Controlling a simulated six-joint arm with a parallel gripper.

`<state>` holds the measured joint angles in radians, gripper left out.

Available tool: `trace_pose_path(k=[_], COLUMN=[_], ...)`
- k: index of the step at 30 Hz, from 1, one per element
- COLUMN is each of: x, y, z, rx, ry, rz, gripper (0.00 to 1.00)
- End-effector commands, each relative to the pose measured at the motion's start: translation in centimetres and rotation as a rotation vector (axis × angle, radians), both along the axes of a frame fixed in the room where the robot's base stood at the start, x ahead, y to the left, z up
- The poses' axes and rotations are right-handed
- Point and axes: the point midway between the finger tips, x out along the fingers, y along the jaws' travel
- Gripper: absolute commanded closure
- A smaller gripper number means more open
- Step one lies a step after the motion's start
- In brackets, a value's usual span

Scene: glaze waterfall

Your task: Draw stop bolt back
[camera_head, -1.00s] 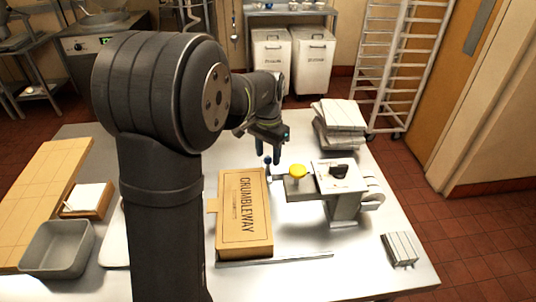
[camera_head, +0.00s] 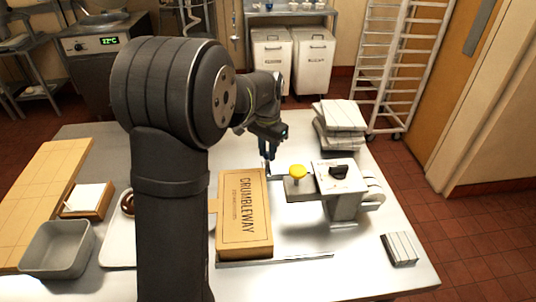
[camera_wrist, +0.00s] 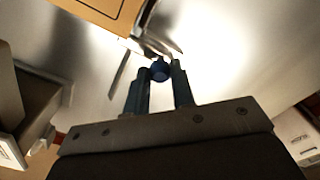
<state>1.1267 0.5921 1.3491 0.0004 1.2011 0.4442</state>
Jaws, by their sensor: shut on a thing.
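The stop bolt's round dark-blue knob (camera_wrist: 160,70) shows in the wrist view between my two fingers. My gripper (camera_wrist: 162,76) is shut on it, one finger on each side. In the head view my gripper (camera_head: 268,157) points down at the left end of the steel device (camera_head: 345,208), and its fingers hide the knob. The device has a yellow knob (camera_head: 297,171), a white top plate (camera_head: 325,180) with a black dial (camera_head: 339,171), and rollers on its right. How far the bolt is drawn cannot be told.
A CRUMBLEWAY box (camera_head: 243,235) lies close beside the device, left of my gripper. White stacks (camera_head: 340,115) stand behind the device. A small striped block (camera_head: 400,248) lies front right. A grey bin (camera_head: 57,250) and a wooden board (camera_head: 35,190) are at the left.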

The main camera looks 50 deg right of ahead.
Motion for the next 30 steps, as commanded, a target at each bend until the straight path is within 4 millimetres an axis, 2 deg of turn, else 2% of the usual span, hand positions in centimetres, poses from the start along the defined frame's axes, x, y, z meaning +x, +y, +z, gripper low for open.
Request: trace_pose_path(k=[5, 15, 16, 18, 19, 27, 30], x=[1.4, 1.7, 1.8, 1.7, 1.7, 1.6, 1.6], y=[-1.5, -1.7, -1.7, -1.7, -1.7, -1.6, -1.7], z=[0.0, 0.1, 0.1, 0.1, 0.1, 0.1, 0.7], rx=[-0.002, -0.006, -0.007, -0.007, -0.006, -0.003, -0.003], ry=[0.000, -0.004, -0.004, -0.004, -0.004, -0.001, -0.001], rz=[0.001, 0.001, 0.001, 0.001, 0.001, 0.000, 0.000], gripper=[1.00, 1.00, 0.72, 0.58, 0.55, 0.55, 0.55])
